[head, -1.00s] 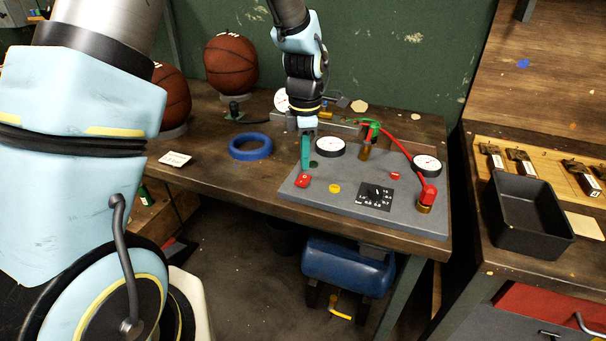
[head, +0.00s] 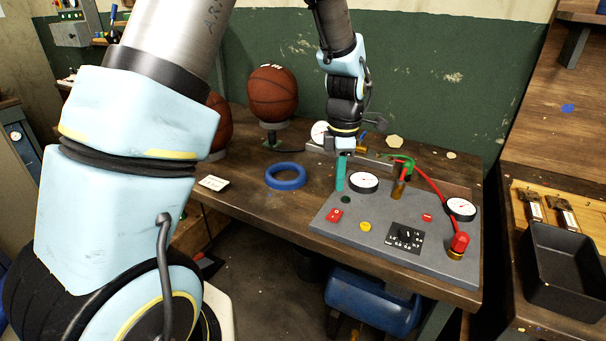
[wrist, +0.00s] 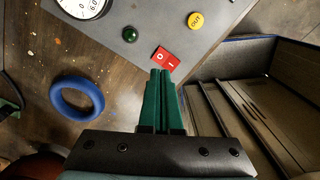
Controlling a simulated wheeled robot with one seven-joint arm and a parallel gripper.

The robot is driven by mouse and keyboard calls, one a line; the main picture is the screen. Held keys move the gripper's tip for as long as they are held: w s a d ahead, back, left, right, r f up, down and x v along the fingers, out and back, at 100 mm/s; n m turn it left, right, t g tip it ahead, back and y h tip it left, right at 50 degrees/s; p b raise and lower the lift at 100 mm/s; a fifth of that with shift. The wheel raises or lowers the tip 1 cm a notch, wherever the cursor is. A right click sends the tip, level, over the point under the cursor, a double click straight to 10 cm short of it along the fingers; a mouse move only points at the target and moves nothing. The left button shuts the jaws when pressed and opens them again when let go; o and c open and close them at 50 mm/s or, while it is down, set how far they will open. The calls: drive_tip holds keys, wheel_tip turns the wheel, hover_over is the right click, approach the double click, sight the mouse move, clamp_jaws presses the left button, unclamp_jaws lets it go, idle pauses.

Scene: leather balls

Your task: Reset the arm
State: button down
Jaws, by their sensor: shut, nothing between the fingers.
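My gripper (head: 341,172) has green fingers and hangs over the left end of a grey control panel on the workbench. In the wrist view the fingers of my gripper (wrist: 161,100) lie side by side, closed and empty. I cannot tell the exact height of the tips above the panel. My arm reaches over the bench from the top of the head view.
The grey panel (head: 385,245) bears gauges, a yellow button (head: 365,227), a black dial (head: 405,237) and a red hose (head: 430,186). A blue ring (head: 285,183) lies left of it. A basketball (head: 273,92) sits on a stand behind. A black bin (head: 565,270) stands at right.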

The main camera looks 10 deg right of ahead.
drive_tip(key=w+a+r+m, duration=0.1)
drive_tip(key=a+r+m, duration=0.15)
drive_tip(key=a, duration=0.45)
drive_tip(key=w+a+r+m, duration=0.15)
drive_tip(key=a+m, duration=0.25)
drive_tip(key=a, duration=0.4)
drive_tip(key=s+a+r+m, duration=0.1)
drive_tip(key=s+a+m, duration=0.2)
drive_tip(key=a+m, duration=0.2)
drive_tip(key=s+a+r+m+t, duration=0.1)
drive_tip(key=s+a+m, duration=0.2)
drive_tip(key=a, duration=0.7)
drive_tip(key=shift+s+m+t, duration=0.3)
drive_tip(key=shift+m, duration=0.75)
